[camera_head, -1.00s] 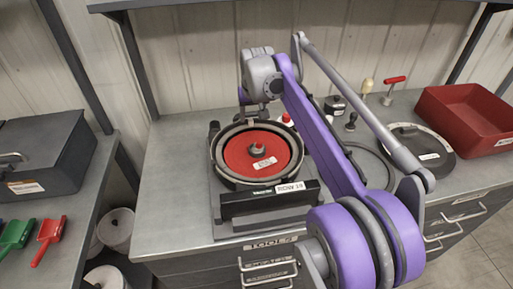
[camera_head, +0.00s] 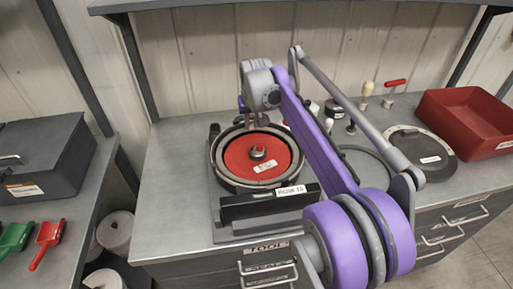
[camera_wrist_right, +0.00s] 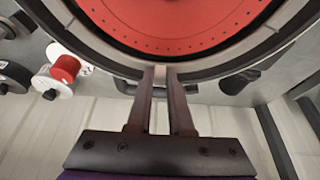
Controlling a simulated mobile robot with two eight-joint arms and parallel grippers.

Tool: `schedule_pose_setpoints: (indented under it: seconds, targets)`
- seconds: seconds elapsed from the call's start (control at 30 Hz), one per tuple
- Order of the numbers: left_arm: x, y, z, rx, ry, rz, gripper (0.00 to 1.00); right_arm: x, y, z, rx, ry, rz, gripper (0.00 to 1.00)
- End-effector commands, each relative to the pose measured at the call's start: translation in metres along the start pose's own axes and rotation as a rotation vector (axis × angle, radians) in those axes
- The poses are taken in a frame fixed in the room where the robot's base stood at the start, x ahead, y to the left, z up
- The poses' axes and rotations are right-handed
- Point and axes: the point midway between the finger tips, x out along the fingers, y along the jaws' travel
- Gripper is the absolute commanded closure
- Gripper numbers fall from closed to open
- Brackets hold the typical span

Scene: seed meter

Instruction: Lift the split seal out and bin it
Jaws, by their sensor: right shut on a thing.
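The seed meter holds a red disc (camera_head: 262,160) with a centre hub and a white label. A grey ring, apparently the seal (camera_head: 223,145), runs around the disc inside the dark housing. My right gripper (camera_head: 258,120) reaches down at the far side of this ring. In the right wrist view, its two fingers (camera_wrist_right: 160,72) are close together on the grey ring (camera_wrist_right: 225,58), beside the red disc. It is shut on the ring, which still sits around the disc. I cannot make out the split. My left gripper is not in view.
A red open bin (camera_head: 470,120) stands at the bench's right. A dark round lid (camera_head: 415,148), a thin ring and small tools lie between. A black labelled bar (camera_head: 255,205) crosses the meter's front. A grey case (camera_head: 45,155) and scoops stand on the left bench.

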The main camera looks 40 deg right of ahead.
Motion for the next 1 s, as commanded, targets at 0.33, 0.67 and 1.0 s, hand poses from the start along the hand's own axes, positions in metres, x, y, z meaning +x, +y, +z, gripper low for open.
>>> schedule_pose_setpoints:
  seconds: [0.33,0.67,1.0]
  targets:
    - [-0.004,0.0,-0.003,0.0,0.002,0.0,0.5,-0.026,0.0,-0.011,0.001,0.0,0.0,1.0]
    - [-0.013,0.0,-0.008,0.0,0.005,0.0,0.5,-0.082,0.0,-0.035,0.0,0.0,0.0,1.0]
    - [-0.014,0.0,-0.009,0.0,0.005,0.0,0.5,-0.093,0.0,-0.038,0.0,0.0,0.0,1.0]
